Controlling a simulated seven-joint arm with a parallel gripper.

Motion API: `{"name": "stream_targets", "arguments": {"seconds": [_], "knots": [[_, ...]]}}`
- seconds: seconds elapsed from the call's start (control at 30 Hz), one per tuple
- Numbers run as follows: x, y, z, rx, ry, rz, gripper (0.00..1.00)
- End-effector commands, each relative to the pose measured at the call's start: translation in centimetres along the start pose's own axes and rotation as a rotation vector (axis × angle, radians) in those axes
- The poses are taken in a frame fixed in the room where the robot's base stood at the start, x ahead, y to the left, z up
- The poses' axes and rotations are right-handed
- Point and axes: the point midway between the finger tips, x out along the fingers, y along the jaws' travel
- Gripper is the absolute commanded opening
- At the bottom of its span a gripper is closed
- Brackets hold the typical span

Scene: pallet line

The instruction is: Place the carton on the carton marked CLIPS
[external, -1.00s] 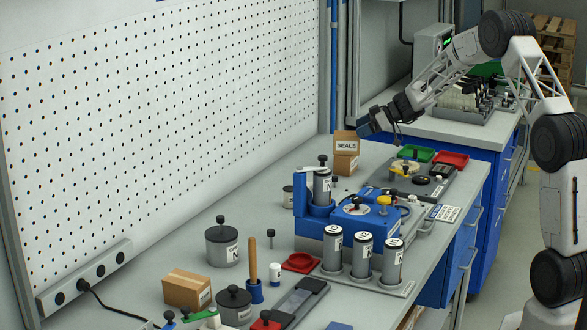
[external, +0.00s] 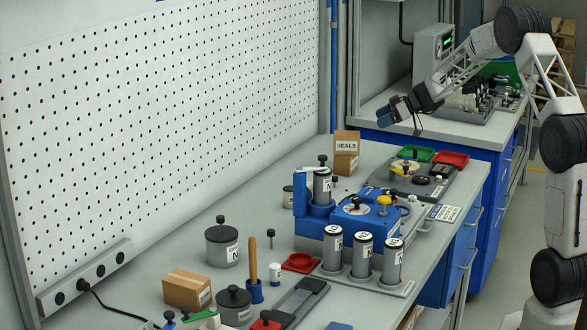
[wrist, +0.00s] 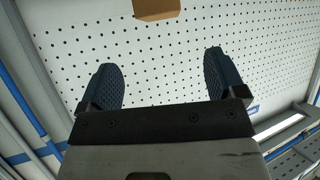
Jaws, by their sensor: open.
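A brown carton marked SEALS (external: 346,142) sits on top of another brown carton (external: 345,164), at the far end of the bench beside the pegboard. The lower carton's label is too small to read. A third brown carton (external: 185,287) lies at the near left, its label also unreadable. My gripper (external: 383,117) is open and empty, above and to the right of the stack, apart from it. In the wrist view its two fingers (wrist: 161,82) are spread with nothing between them, and part of a brown carton (wrist: 157,9) shows at the top edge.
A blue fixture (external: 345,225) with grey canisters stands mid-bench. Red (external: 452,160) and green (external: 419,154) trays lie at the far right. A pegboard (external: 160,120) borders the left side. Pots and tools crowd the near end.

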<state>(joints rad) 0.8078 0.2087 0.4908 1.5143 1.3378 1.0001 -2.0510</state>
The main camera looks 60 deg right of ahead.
Motion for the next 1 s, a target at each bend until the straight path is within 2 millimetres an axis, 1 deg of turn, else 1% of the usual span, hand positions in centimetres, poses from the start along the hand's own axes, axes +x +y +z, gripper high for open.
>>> {"name": "stream_targets", "arguments": {"seconds": [0.47, 0.57, 0.63, 0.67, 0.77, 0.87, 0.97, 1.0], "knots": [[0.0, -0.1, -0.1, 0.001, -0.001, -0.001, 0.89], [0.1, -0.8, -0.5, 0.005, -0.007, -0.009, 0.89], [0.3, -1.8, -1.1, 0.011, -0.018, -0.02, 0.89], [0.4, -2.3, -1.4, 0.016, -0.023, -0.026, 0.89], [0.8, -5.0, -2.8, 0.034, -0.051, -0.054, 0.89], [1.1, -8.6, -4.6, 0.06, -0.093, -0.089, 0.89], [1.3, -13.1, -6.3, 0.092, -0.147, -0.126, 0.89], [1.3, -15.0, -7.0, 0.103, -0.171, -0.139, 0.89]]}}
